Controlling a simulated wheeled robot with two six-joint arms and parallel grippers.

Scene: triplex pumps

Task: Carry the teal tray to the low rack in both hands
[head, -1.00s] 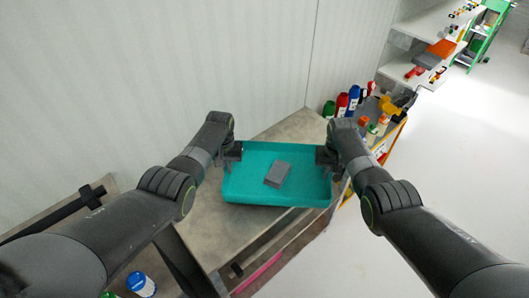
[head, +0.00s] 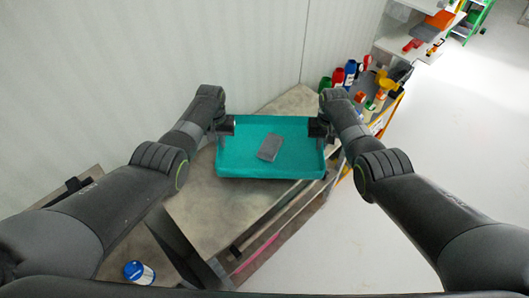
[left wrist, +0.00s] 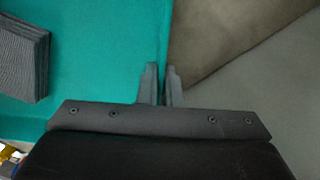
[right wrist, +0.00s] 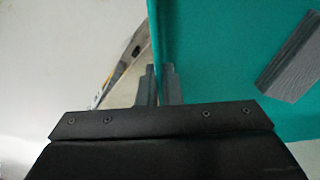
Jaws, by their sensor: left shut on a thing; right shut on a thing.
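The teal tray (head: 235,165) is held between my two grippers over the workbench in the head view, and looks about level. A grey block (head: 270,147) lies inside it, right of the middle and tilted in the picture. My left gripper (head: 226,126) is shut on the tray's left wall; the left wrist view shows its fingers (left wrist: 162,84) on either side of the teal wall. My right gripper (head: 319,128) is shut on the right wall, its fingers (right wrist: 158,84) astride the wall in the right wrist view. Whether the tray touches the bench is hard to tell.
The workbench (head: 205,215) is under the tray, against a pale wall. Several bottles (head: 345,75) and orange items stand on a shelf unit to the right, close to my right arm. A blue and white can (head: 138,272) is at lower left. Open floor (head: 450,150) lies right.

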